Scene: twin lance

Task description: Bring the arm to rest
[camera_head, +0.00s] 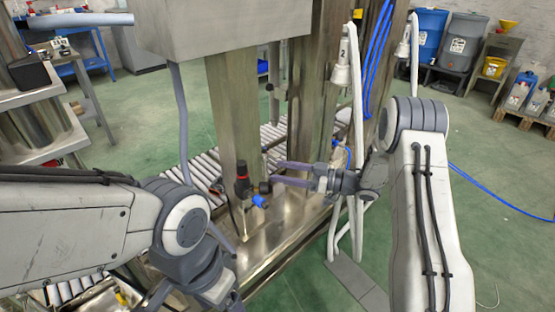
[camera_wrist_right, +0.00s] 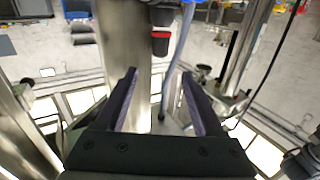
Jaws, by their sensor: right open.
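My right arm (camera_head: 425,215) comes in at the right of the head view and bends inward. Its gripper (camera_head: 276,173) points left, in front of the steel post and close to a black valve with a red top (camera_head: 242,176). In the right wrist view this gripper (camera_wrist_right: 159,84) is open, with nothing between its fingers. The steel post (camera_wrist_right: 122,45) stands beyond the fingers. My left arm (camera_head: 80,225) comes in from the left and bends downward; its fingers cannot be made out.
A lance marked 2 (camera_head: 342,72) hangs on the machine with a white hose. A roller conveyor (camera_head: 200,168) runs behind the posts. A steel table (camera_head: 50,130) stands at left, blue and grey bins (camera_head: 428,30) at back right. Green floor (camera_head: 500,180) is open at right.

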